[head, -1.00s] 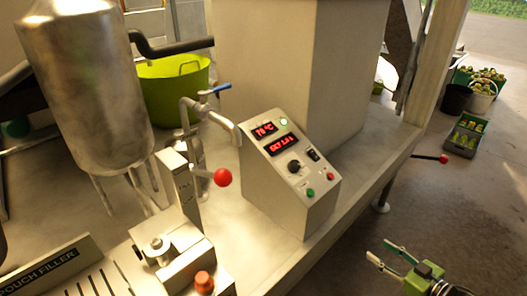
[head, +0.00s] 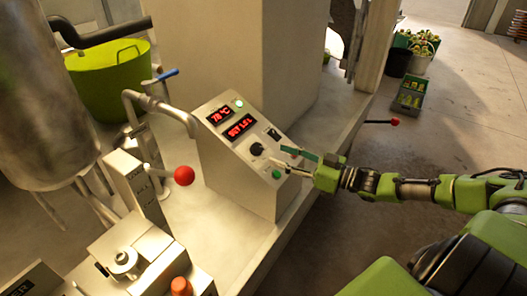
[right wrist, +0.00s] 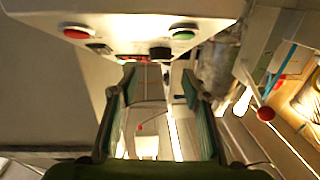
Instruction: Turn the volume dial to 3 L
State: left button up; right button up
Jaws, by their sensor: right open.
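The volume dial (head: 257,149) is a black round knob on the sloped face of the grey control box (head: 229,169). The red display (head: 239,127) above it seems to read SET 1.5 L. My right gripper (head: 279,157) is open and comes in from the right, with its fingertips just short of the dial in the head view. In the right wrist view the dial (right wrist: 160,53) shows near the top, roughly between the open fingers (right wrist: 159,82), apparently untouched. My left gripper is not in view.
A green button (head: 276,174), a black rocker switch (head: 274,134) and a red button (right wrist: 77,33) sit close to the dial. A red-ball lever (head: 184,176) stands left of the box. A spout (head: 177,112) is behind it.

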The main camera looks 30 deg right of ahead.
aim_at(258, 148)
jog(key=shift+x, duration=3.35)
jog(key=shift+r, duration=0.1)
jog(key=c, duration=1.1)
